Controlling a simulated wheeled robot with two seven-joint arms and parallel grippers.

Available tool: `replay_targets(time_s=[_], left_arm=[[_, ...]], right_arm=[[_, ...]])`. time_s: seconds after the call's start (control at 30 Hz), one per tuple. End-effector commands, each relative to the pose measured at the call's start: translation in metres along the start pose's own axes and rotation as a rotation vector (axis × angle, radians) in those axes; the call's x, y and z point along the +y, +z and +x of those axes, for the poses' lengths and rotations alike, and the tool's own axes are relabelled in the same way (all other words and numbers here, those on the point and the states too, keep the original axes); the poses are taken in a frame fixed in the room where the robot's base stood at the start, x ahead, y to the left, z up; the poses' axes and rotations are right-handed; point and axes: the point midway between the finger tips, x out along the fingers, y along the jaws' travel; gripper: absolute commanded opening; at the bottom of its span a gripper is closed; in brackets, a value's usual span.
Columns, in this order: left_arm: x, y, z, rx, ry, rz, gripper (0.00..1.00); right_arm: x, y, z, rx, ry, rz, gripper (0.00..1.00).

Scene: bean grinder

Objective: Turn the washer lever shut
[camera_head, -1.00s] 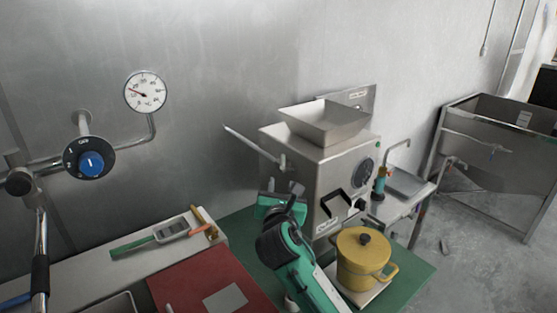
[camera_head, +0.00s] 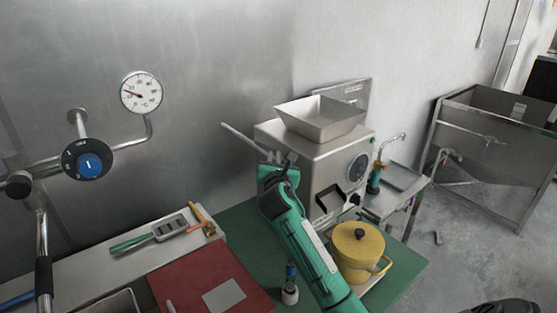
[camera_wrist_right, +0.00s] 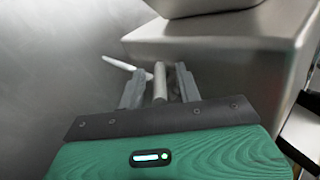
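A pale rod-like lever (camera_head: 243,138) sticks out up and left from the left side of the steel grinder (camera_head: 300,143). I see no label tying it to a washer. My right gripper (camera_head: 275,160) is at the grinder's left side, by the lever's inner end. In the right wrist view my right gripper (camera_wrist_right: 158,76) is open, with a light round post (camera_wrist_right: 159,84) between its fingers and a gap on each side. The lever's pale end (camera_wrist_right: 118,63) shows beyond the left finger. The lever's pivot is mostly hidden behind my gripper in the head view. My left gripper is not in view.
A yellow pot (camera_head: 357,247) stands on the green table (camera_head: 405,268), right of my arm. A small bottle (camera_head: 290,285) stands left of my arm. A red board (camera_head: 190,275) lies left. A wall gauge (camera_head: 141,92) and blue knob (camera_head: 89,165) are far left.

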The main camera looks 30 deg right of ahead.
Motion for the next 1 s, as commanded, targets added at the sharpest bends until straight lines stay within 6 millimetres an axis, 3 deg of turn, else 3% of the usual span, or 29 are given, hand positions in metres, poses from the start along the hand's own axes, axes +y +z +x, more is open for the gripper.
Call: replay_targets(time_s=[0.07,0.27,0.67,1.0], left_arm=[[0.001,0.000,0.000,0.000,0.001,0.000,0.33],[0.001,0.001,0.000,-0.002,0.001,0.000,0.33],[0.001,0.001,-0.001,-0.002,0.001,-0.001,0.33],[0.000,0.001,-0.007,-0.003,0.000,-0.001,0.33]], right_arm=[[0.000,0.000,0.000,0.000,0.000,0.000,0.34],[0.000,0.000,0.000,0.000,0.000,0.000,0.00],[0.002,0.000,0.000,-0.006,-0.028,0.000,0.00],[0.012,0.000,0.001,-0.046,-0.233,0.001,0.00]])
